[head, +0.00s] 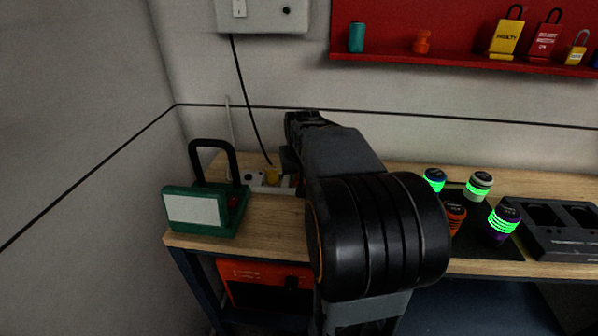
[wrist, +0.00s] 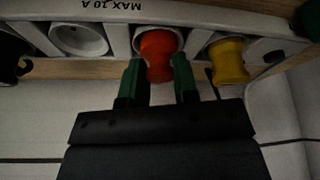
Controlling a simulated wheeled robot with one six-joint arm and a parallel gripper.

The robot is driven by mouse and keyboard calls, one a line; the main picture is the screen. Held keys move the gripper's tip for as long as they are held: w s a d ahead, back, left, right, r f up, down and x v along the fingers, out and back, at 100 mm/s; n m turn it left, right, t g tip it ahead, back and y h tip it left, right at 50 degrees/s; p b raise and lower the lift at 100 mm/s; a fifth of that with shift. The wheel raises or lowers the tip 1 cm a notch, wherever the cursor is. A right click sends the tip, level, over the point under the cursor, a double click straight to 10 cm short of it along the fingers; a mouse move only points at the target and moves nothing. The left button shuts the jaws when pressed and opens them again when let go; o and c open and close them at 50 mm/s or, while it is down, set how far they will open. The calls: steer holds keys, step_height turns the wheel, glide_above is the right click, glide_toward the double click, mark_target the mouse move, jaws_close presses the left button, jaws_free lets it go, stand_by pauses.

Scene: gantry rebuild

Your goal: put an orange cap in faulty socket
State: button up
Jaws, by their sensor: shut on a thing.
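In the wrist view my gripper (wrist: 158,72) has its two green-tipped fingers closed on either side of an orange cap (wrist: 158,48). The cap is at the mouth of a round socket in the white power strip (wrist: 117,30); I cannot tell how deep it sits. A yellow cap (wrist: 228,60) is in the socket to its right. An open, empty socket (wrist: 80,39) is to its left. In the head view the strip (head: 256,180) and yellow cap (head: 271,174) show on the bench, while my arm hides the orange cap and fingertips.
A black plug (wrist: 12,55) is at the strip's left in the wrist view. A green box with a black handle (head: 207,205) stands left of the strip. Several banded cylinders, including a purple one (head: 502,222), stand right on the bench. A red shelf (head: 460,62) holds padlocks and another orange piece (head: 422,42).

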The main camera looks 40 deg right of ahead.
steer(key=shift+f+b, duration=0.3)
steer(key=shift+f, duration=0.1)
steer(key=o, duration=0.7)
steer(key=shift+r, duration=0.1)
steer(key=p+v, duration=0.7)
steer(key=v, duration=0.4)
steer(key=shift+w, duration=0.1)
stand_by(0.3)
steer(key=s+a+f+n+y+p, duration=0.1)
steer(key=s+a, duration=0.3)
steer(key=a, duration=0.5)
steer(key=s+a+f+n+y+p, duration=0.1)
steer(key=s+a+f+n, duration=0.3)
steer(key=a, duration=0.5)
steer(key=shift+s+a+f, duration=0.15)
steer(key=shift+s+a, duration=0.1)
steer(key=shift+s, duration=0.1)
